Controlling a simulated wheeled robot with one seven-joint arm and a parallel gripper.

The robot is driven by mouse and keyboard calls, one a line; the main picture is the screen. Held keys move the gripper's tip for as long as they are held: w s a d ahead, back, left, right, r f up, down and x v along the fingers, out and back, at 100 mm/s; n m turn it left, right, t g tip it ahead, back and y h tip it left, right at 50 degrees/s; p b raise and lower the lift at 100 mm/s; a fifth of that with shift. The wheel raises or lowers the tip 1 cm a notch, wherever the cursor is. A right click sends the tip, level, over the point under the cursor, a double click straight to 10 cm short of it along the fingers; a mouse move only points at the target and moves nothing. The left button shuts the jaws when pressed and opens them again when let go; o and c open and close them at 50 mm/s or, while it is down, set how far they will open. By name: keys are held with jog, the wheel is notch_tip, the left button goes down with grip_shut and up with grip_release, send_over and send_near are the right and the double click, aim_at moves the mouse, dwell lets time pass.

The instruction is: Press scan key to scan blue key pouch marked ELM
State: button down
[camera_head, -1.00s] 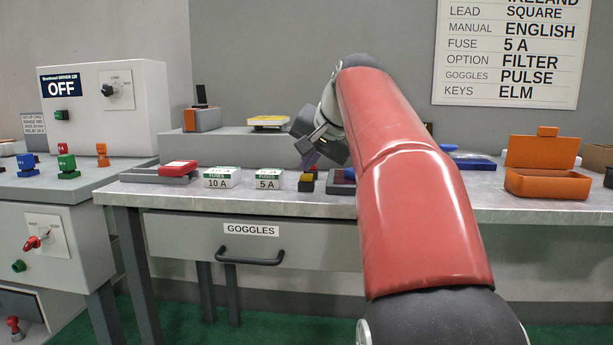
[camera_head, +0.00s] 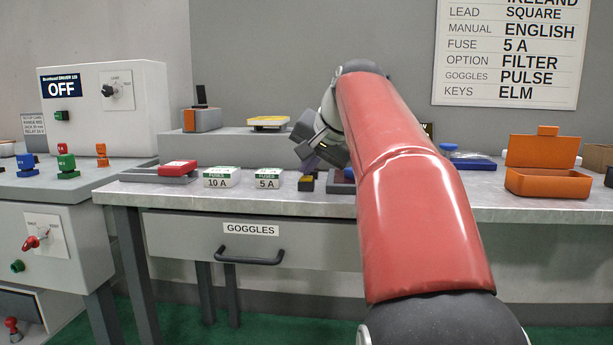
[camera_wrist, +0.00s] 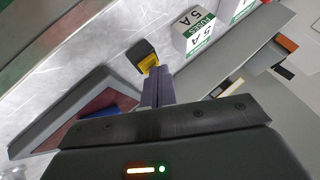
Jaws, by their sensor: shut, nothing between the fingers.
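A small dark block with a yellow face (camera_wrist: 149,63), which looks like the scan key, stands on the bench. It also shows in the head view (camera_head: 306,184). My gripper (camera_wrist: 158,72) is shut and empty, its fingertips right at the yellow face. I cannot tell whether they touch it. In the head view my gripper (camera_head: 309,168) is just above the block. A blue item (camera_wrist: 121,108), probably the key pouch, lies on the reddish pad of a dark-framed tray (camera_wrist: 40,128) beside the block. My finger mount partly hides it, and no ELM marking is readable.
Fuse boxes marked 5 A (camera_head: 268,178) and 10 A (camera_head: 221,177) stand left of the block. A grey raised shelf (camera_head: 250,147) lies behind. An open orange case (camera_head: 547,184) sits at right. The wall sheet (camera_head: 510,55) lists KEYS ELM.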

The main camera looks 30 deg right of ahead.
aim_at(309, 178)
jog(key=shift+r, duration=0.1)
jog(key=shift+r+p, duration=0.8)
jog(key=shift+p, duration=0.2)
jog(key=shift+r, duration=0.15)
notch_tip(309, 178, up, 5)
jog(key=p, duration=0.5)
dwell(0.4)
jog(key=s+a+f+n+g, duration=0.2)
jog(key=s+a+f+n, duration=0.2)
jog(key=s+a+f, duration=0.75)
jog(key=s+a+f+n, duration=0.2)
jog(key=s+f, duration=0.5)
jog(key=f, duration=0.2)
jog(key=s+a+f+n+g, duration=0.1)
jog(key=s+a+f+n, duration=0.1)
jog(key=s+f, duration=0.5)
notch_tip(309, 178, down, 2)
jog(key=shift+f+n+g, duration=0.25)
jog(key=shift+n+g, duration=0.05)
